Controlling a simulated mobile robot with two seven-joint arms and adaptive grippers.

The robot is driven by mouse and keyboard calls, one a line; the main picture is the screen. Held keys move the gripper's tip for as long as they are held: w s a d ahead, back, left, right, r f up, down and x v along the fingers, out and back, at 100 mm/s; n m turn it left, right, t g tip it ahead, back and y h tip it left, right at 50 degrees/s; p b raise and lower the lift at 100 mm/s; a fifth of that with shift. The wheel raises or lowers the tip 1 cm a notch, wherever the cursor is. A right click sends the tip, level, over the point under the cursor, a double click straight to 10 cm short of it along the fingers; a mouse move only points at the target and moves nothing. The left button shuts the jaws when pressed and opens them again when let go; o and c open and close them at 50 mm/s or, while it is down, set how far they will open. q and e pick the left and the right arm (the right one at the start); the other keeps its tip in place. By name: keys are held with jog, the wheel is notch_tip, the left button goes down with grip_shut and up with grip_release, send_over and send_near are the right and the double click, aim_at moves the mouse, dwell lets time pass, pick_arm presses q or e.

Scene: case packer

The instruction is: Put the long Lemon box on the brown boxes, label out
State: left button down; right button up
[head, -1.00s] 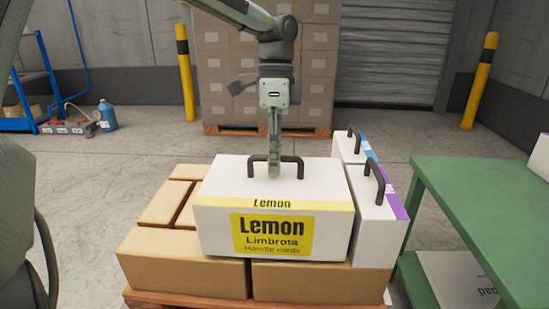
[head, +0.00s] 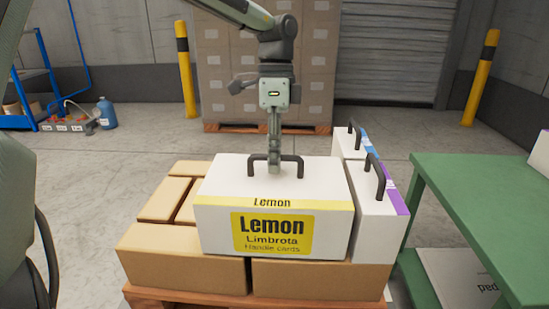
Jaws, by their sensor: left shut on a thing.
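The long white Lemon box (head: 335,234) has a yellow band and a yellow label reading Lemon Limbrota, which faces me. It sits upright on the brown boxes (head: 184,262), near their front edge; I see no clear gap beneath it. My left gripper (head: 275,172) points down from above and is shut on the black handle (head: 292,168) on its top. The brown boxes lie on a wooden pallet (head: 180,300); several show to the left and in front, and the rest are hidden. My right gripper is not in view.
Two white boxes with handles, one with a purple stripe (head: 380,222) and one with blue (head: 348,148), stand close on the right. A green table (head: 470,205) is further right. Bare brown tops are free at left. A carton stack (head: 225,75) and yellow posts stand behind.

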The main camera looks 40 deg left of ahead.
pick_arm(q)
jog(key=shift+f+b, duration=0.25)
jog(key=shift+b, duration=0.05)
jog(key=c, duration=1.6)
grip_release()
jog(key=shift+r, duration=0.1)
jog(key=shift+c, duration=0.2)
jog(key=shift+o, duration=0.7)
jog(key=v, duration=1.2)
